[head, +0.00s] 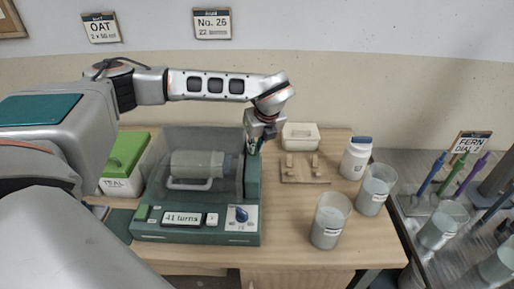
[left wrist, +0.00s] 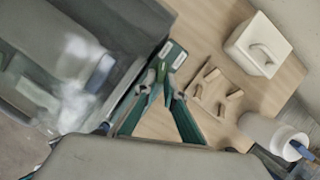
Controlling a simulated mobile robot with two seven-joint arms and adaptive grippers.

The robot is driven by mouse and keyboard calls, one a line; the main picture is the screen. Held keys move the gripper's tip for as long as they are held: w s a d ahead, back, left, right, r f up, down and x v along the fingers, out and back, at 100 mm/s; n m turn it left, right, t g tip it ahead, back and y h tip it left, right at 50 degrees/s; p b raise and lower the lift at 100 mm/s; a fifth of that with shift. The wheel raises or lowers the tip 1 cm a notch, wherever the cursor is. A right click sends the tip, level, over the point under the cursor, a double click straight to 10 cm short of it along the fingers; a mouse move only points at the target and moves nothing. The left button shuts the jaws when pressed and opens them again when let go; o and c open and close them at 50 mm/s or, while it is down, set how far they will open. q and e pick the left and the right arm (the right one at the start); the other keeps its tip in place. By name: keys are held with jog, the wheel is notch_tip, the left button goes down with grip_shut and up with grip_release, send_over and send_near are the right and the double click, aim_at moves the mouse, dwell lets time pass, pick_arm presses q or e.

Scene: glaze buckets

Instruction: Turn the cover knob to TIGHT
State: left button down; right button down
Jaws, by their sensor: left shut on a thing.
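The green machine (head: 147,232) stands on the wooden table under a see-through grey cover (head: 185,136). My left gripper (head: 254,148) points down at the back of the green strip right of the cover. In the left wrist view its fingertips (left wrist: 159,82) close together on something small on that green strip (left wrist: 175,55), beside pale label marks. I take this for the cover knob; the fingers mostly hide it, and I cannot read its setting. A dark blue knob (head: 240,214) sits on the front panel, untouched. My right gripper is not in view.
A grey jar (head: 196,165) lies under the cover; the display (head: 182,218) seems to read "41 turns". Right of the machine are a wooden rack (head: 304,178), a white box (head: 300,136), a white bottle (head: 356,157) and two grey buckets (head: 330,222). A green-lidded box (head: 122,155) stands left.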

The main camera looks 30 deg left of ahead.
pick_arm(q)
jog(key=shift+s+a+m+t+h+b, duration=0.1)
jog(key=shift+m+t+h+b, duration=0.2)
jog(key=shift+m, duration=0.5)
jog(key=shift+s+a+m+t+h+b, duration=0.1)
jog(key=shift+m+t+b, duration=0.2)
jog(key=shift+m, duration=0.5)
jog(key=c, duration=2.1)
grip_release()
jog(key=shift+c, duration=0.2)
jog(key=v, duration=0.8)
jog(key=shift+m, duration=0.3)
